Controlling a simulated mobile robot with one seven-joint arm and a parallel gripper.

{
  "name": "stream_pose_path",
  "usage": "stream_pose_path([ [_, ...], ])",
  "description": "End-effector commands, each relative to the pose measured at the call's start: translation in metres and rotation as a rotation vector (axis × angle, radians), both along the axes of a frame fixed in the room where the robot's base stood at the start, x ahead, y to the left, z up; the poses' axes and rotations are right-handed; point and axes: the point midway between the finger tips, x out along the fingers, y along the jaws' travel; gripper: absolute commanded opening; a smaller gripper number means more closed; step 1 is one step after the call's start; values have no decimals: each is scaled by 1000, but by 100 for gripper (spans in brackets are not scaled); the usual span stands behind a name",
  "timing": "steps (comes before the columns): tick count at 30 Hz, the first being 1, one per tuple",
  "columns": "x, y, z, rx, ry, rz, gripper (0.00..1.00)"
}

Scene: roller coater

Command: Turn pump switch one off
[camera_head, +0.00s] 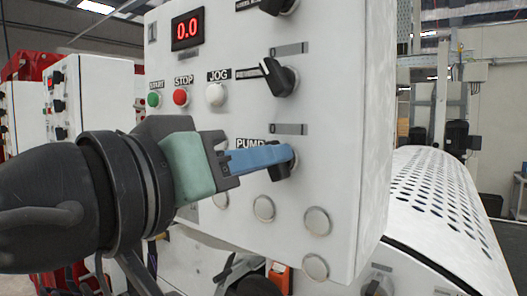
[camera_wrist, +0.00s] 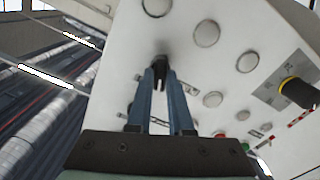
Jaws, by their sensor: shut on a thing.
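The pump switch (camera_head: 281,171) is a black rotary knob on the white control panel, beside a label reading "PUMP". My gripper (camera_head: 290,157) reaches it from the left with blue fingers, which cover most of the knob in the head view. In the wrist view the gripper (camera_wrist: 161,82) has its fingertips closed on the dark knob (camera_wrist: 160,62) at the panel face. The knob's exact pointer angle is hidden by the fingers.
Another black selector knob (camera_head: 279,77) sits above the pump switch. Green, red and white buttons (camera_head: 215,95) and a display reading 0.0 (camera_head: 187,30) are on the same panel. Round blank caps (camera_head: 263,208) lie just below. A perforated white cover (camera_head: 440,190) stands at right.

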Motion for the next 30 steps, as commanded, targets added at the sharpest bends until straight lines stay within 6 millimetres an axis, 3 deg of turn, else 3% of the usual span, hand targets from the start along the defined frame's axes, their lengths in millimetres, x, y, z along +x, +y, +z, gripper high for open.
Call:
stream_pose_path([
  [9,0,0,2,-95,63,0,0],
  [25,0,0,2,-112,75,0,0],
  [26,0,0,2,-113,74,0,24],
  [30,0,0,1,-111,75,0,49],
])
